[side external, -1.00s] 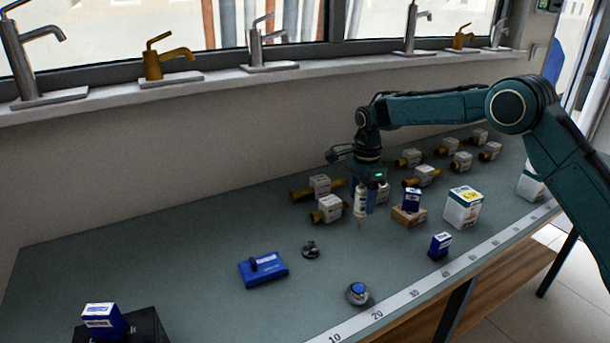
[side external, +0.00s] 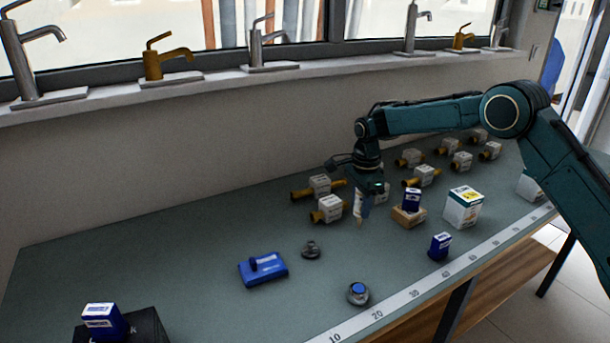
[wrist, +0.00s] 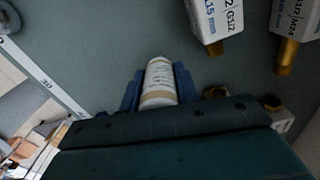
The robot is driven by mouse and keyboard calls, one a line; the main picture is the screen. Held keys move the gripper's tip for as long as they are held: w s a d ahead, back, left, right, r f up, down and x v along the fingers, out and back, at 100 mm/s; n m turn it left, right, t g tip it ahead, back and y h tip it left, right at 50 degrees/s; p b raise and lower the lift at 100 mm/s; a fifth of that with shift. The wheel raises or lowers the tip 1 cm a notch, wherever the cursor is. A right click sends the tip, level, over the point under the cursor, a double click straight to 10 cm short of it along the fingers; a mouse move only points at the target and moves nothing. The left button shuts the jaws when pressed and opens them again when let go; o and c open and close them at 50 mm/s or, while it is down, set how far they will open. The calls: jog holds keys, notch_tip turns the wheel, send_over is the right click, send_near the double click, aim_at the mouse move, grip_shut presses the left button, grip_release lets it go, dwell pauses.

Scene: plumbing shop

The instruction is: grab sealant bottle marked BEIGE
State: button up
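A slim white sealant bottle with a tan band (wrist: 158,82) lies between the blue fingers of my gripper (wrist: 159,88) in the wrist view. The fingers lie against both its sides with no clear gap. In the side view, my gripper (side external: 364,203) points down around the bottle (side external: 358,212), whose thin tan tip points down close above or at the bench. I cannot tell if the tip touches. The name on its label is too small to read. No other sealant bottle can be made out.
White-boxed brass valves (side external: 329,209) stand on the bench behind my gripper. A blue box on a brown one (side external: 408,215) and a white carton (side external: 463,208) are to its right. The left bench is mostly clear.

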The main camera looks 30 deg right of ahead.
jog(key=shift+c, duration=0.5)
jog(key=shift+r, duration=0.15)
notch_tip(320, 180, up, 20)
dwell(0.4)
dwell(0.6)
